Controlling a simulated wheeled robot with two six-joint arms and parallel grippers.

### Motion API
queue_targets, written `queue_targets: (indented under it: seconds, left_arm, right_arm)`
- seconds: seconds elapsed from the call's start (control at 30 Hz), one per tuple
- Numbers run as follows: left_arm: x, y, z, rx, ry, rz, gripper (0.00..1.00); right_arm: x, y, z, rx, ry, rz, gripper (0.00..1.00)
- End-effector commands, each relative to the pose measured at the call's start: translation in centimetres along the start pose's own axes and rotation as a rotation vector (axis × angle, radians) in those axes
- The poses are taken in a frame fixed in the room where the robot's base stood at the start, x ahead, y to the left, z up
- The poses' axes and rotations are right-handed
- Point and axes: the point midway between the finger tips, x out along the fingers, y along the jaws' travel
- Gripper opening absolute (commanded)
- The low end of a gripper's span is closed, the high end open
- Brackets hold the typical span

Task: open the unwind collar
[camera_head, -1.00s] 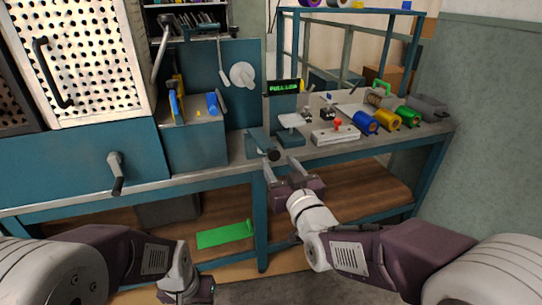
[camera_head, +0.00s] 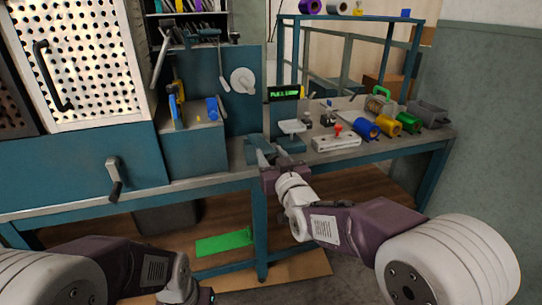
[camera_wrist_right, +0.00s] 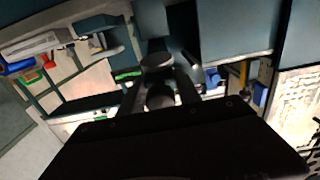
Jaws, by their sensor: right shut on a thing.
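My right gripper (camera_head: 263,157) is at the front edge of the bench, beside a blue machine block. In the right wrist view its two fingers (camera_wrist_right: 160,98) are shut on a dark round knob (camera_wrist_right: 160,96). A grey round end (camera_wrist_right: 157,62) shows just beyond the knob. The gripper hides most of this part in the head view, and no label names it as the unwind collar. A white disc (camera_head: 243,79) is on the upright blue panel. My left gripper (camera_head: 200,296) is at the bottom edge, mostly cut off, and its fingers cannot be made out.
A small display with green text (camera_head: 284,93) stands above the bench. A white box with a red knob (camera_head: 338,138) and blue, yellow and green rolls (camera_head: 387,124) lie to the right. A crank handle (camera_head: 115,180) juts out at left. A green sheet (camera_head: 224,242) lies on the lower shelf.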

Motion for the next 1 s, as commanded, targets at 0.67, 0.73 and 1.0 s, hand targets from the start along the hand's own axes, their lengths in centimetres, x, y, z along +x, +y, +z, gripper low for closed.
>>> queue_targets:
  seconds: [0.67, 0.73, 1.0]
  left_arm:
    - [-8.0, 0.2, -0.8, 0.000, 0.000, 0.000, 0.36]
    - [-7.9, 0.1, -0.8, 0.000, 0.000, 0.000, 0.36]
    - [-7.8, 0.1, -0.8, 0.000, 0.000, 0.000, 0.36]
  right_arm:
    - [1.2, 0.0, -5.3, -0.001, -0.127, 0.000, 0.00]
    - [1.2, 0.0, -5.3, 0.000, -0.126, 0.000, 0.00]
    - [1.2, 0.0, -5.3, 0.000, -0.124, 0.000, 0.50]
